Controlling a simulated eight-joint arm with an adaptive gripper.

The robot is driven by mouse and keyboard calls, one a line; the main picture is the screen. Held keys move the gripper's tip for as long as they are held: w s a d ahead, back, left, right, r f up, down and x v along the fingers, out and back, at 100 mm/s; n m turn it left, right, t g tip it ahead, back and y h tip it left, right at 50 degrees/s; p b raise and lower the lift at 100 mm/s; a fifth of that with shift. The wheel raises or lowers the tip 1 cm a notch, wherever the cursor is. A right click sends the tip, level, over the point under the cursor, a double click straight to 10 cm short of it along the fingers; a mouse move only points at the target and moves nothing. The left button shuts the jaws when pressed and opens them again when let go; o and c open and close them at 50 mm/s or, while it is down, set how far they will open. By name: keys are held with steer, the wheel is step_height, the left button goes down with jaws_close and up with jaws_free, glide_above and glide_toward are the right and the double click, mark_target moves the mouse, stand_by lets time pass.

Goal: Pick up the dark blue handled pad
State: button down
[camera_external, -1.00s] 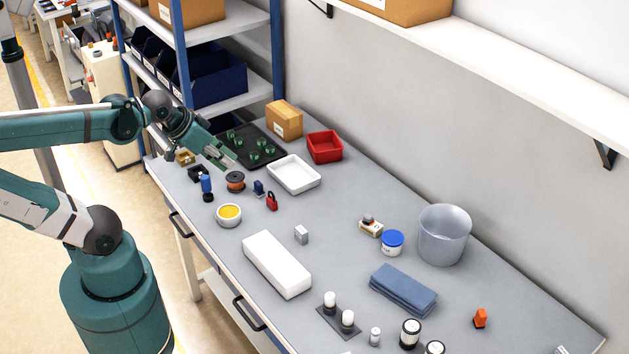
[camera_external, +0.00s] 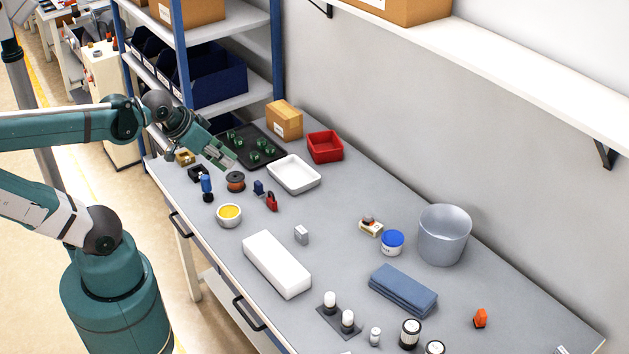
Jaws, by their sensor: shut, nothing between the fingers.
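A small dark blue piece (camera_external: 258,187) with an upright part stands on the grey bench, just left of a red padlock-like item (camera_external: 271,201). It looks like the handled pad, but it is too small to be sure. My gripper (camera_external: 231,163) is shut and empty. It hangs over the far left part of the bench, up and left of the dark blue piece in the picture and apart from it. The fingertips are small in this view.
Near the pad are a copper-coloured spool (camera_external: 236,181), a brighter blue and black item (camera_external: 206,187), a white tray (camera_external: 294,175) and a yellow-filled bowl (camera_external: 229,214). A black tray (camera_external: 270,157) with green pieces lies beyond my gripper. Bare bench lies right of the padlock.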

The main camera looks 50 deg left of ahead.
steer(key=c, duration=3.2)
jaws_free()
steer(key=o, duration=0.9)
steer(key=shift+w, duration=0.1)
steer(key=n+g+p, duration=0.5)
steer(key=n+g, duration=0.2)
steer(key=n, duration=1)
glide_above(257, 182)
steer(key=f, duration=1.7)
steer(key=shift+d+f, duration=0.3)
steer(key=shift+d, duration=0.1)
steer(key=shift+a+f+n, duration=0.25)
steer(key=shift+f+n, duration=0.25)
steer(key=shift+f, duration=0.1)
